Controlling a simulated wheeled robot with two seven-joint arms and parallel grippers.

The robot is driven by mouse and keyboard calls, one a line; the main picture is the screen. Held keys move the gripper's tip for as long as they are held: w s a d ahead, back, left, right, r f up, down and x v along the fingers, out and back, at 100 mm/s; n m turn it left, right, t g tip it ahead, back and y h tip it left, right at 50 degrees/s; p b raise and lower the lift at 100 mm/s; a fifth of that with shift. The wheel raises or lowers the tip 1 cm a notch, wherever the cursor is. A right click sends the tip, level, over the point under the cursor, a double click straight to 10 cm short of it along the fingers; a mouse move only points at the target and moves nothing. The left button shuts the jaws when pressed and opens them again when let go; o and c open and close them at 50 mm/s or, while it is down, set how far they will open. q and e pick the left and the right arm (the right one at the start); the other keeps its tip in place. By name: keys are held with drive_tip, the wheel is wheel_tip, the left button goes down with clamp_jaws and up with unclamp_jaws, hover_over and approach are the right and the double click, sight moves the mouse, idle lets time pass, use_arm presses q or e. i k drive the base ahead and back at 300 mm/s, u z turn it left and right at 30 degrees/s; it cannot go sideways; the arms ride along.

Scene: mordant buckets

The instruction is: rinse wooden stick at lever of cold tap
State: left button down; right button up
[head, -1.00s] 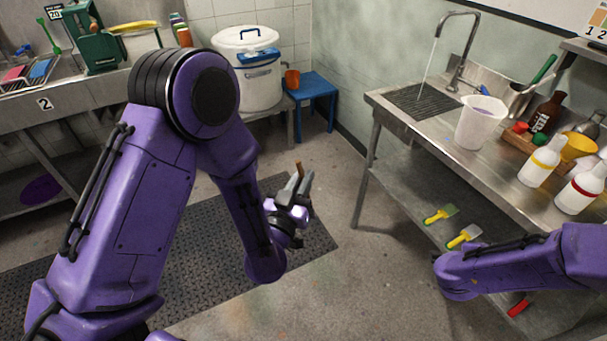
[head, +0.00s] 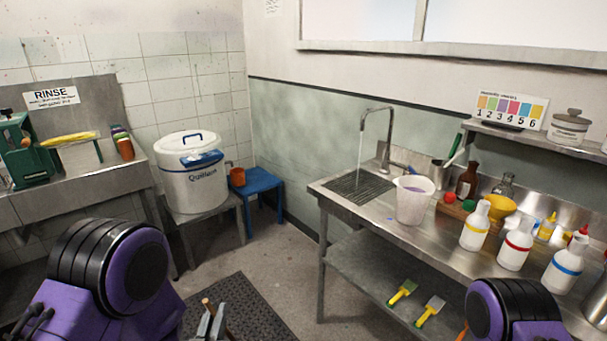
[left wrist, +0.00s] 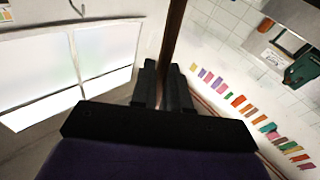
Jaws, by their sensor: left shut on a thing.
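My left gripper (head: 212,322) is at the bottom edge of the head view, mostly cut off. It is shut on a wooden stick (head: 207,303), whose brown end shows above the fingers. In the left wrist view, the stick (left wrist: 173,35) runs up from between the two dark fingertips (left wrist: 164,82). A curved metal tap (head: 378,112) stands over the drain grid (head: 358,187) of the steel sink, and water runs from it. A small blue-tipped part (head: 411,169) is beside the tap's base; I cannot tell if it is the lever. The stick is far from the tap. My right gripper is out of view.
A white jug (head: 414,200) stands right of the drain grid, with bottles (head: 475,225) further right. A lidded white bucket (head: 190,180) and a blue stool (head: 262,183) stand at the back. The floor between the stool and the steel bench (head: 322,250) is clear.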

sight(408, 167)
drive_tip(key=u, duration=1.15)
drive_tip(key=i, duration=1.5)
drive_tip(key=z, duration=1.75)
